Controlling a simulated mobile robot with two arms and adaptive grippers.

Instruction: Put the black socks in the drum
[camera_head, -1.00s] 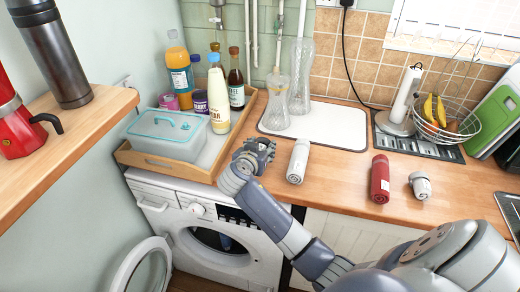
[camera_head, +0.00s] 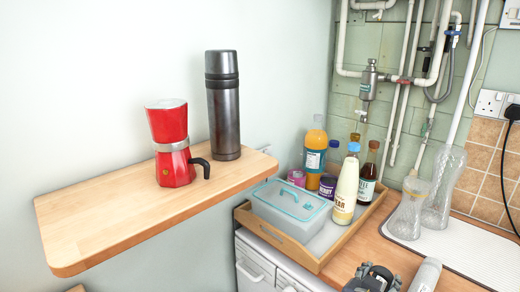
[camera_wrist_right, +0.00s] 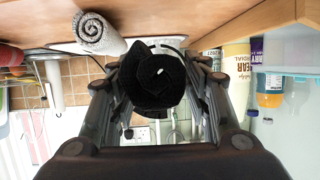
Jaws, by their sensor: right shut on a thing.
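The black socks (camera_wrist_right: 157,82) are a dark roll between the fingers of my right gripper (camera_wrist_right: 154,66) in the right wrist view. The gripper is shut on them. In the head view my right gripper (camera_head: 372,280) is at the bottom edge, in front of the wooden counter; the socks cannot be made out there. The white washing machine (camera_head: 254,268) shows only its upper front at the bottom, below the tray. Its drum and door are out of the frame. My left gripper is not in view.
A wooden tray (camera_head: 296,252) holds a lidded box (camera_head: 290,208) and several bottles. A light rolled item (camera_head: 426,275) lies right of my gripper. A shelf (camera_head: 120,217) at left carries a red moka pot (camera_head: 172,145) and a dark flask (camera_head: 223,105).

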